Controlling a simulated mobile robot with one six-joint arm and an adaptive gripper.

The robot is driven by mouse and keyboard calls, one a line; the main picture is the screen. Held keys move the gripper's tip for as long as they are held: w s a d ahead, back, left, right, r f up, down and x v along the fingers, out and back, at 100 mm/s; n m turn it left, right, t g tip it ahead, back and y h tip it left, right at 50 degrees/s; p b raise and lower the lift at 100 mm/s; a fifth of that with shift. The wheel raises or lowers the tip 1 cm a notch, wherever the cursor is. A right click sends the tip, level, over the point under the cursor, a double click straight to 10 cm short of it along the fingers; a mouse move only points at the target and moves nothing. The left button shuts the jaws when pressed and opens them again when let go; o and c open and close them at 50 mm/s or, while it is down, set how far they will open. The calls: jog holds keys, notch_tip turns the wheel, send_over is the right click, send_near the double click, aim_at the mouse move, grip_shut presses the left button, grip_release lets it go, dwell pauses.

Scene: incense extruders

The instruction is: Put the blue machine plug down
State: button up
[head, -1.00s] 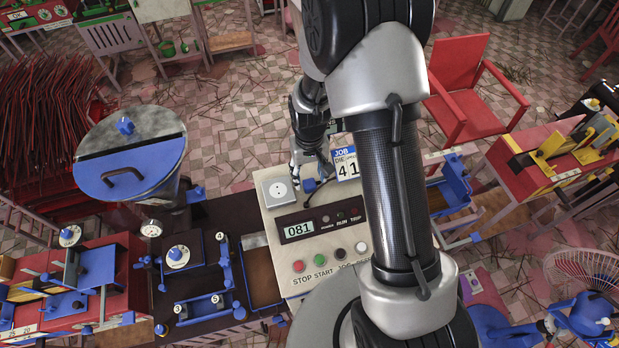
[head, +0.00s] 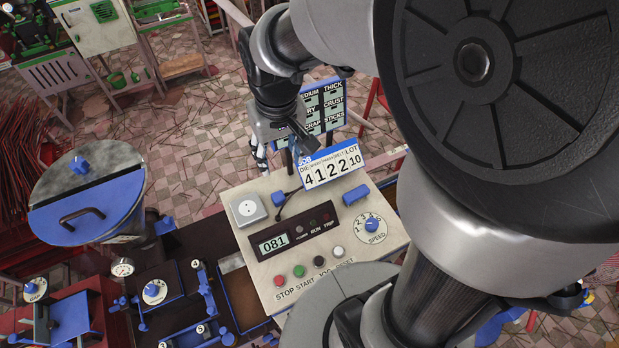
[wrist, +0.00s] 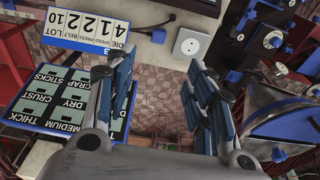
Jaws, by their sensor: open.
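The blue machine plug (head: 279,198) lies on the cream control panel (head: 225,230), with its black cable curving away beside it. It is out of the white socket (head: 248,209), which sits just to its left and looks empty. In the wrist view the plug (wrist: 158,35) is beyond the fingertips, near the socket (wrist: 189,42). My gripper (head: 262,150) is past the panel's back edge, apart from the plug. In the wrist view its blue-padded fingers (wrist: 160,80) are spread, with only floor between them.
The job sign (head: 330,170) stands at the panel's back edge, with a label board (head: 322,108) behind it, close to my gripper. A lidded drum (head: 85,195) stands at left. A speed dial (head: 372,226) and several buttons are on the panel.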

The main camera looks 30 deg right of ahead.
jog(key=s+r+t, duration=0.1)
jog(key=s+r, duration=0.3)
jog(key=s, duration=0.3)
jog(key=s+r+t, duration=0.1)
jog(key=s+r, duration=0.3)
jog(key=s, duration=0.4)
jog(key=shift+s+r+t, duration=0.15)
jog(key=shift+s+t, duration=0.05)
jog(key=shift+t, duration=0.2)
